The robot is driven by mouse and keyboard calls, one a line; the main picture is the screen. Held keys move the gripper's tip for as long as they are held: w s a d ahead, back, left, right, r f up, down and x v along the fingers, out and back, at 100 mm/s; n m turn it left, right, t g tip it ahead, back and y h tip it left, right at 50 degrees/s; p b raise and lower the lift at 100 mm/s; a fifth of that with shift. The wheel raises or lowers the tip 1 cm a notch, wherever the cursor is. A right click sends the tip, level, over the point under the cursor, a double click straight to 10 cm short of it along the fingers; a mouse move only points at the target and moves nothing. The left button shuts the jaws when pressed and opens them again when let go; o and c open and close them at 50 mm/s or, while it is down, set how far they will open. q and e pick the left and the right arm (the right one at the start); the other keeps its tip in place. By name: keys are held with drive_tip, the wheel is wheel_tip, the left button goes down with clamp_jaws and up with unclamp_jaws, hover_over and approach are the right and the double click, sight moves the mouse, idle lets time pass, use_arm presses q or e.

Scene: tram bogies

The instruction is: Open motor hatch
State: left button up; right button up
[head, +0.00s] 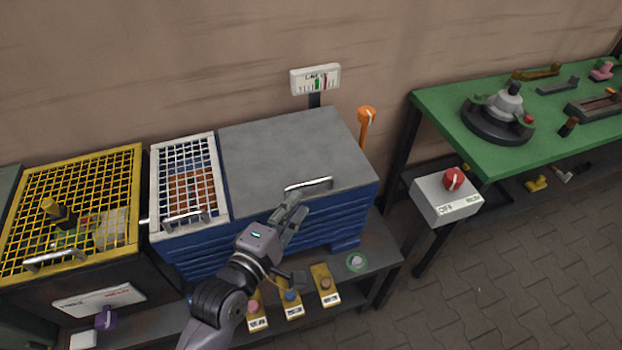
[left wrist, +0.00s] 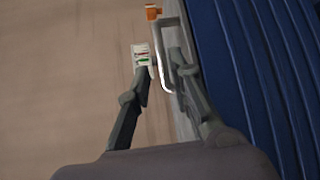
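The closed grey lid (head: 285,150) lies flat on the blue ribbed housing (head: 345,215) and looks like the motor hatch. Its metal bar handle (head: 308,185) is near the front edge. My left gripper (head: 296,213) is just in front of and below this handle in the head view. In the left wrist view the two fingers (left wrist: 163,72) are spread apart, with the handle (left wrist: 163,50) showing between them, close to the right finger. I cannot tell whether they touch. The housing's blue ribs (left wrist: 270,70) fill the right side there. My right gripper is out of view.
A white grid cover (head: 185,165) and a yellow grid cover (head: 110,175) stand left of the lid. Behind are a gauge sign (head: 316,79) and an orange lever (head: 366,125). At right are a switch box (head: 445,198) and a green bench (head: 445,110). Yellow-tagged buttons (head: 291,302) sit below.

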sight(311, 181)
use_arm(q)
drive_tip(key=x, duration=0.8)
drive_tip(key=shift+w+p, duration=0.2)
drive_tip(key=shift+p, duration=0.15)
drive_tip(key=shift+c, duration=0.6)
clamp_jaws()
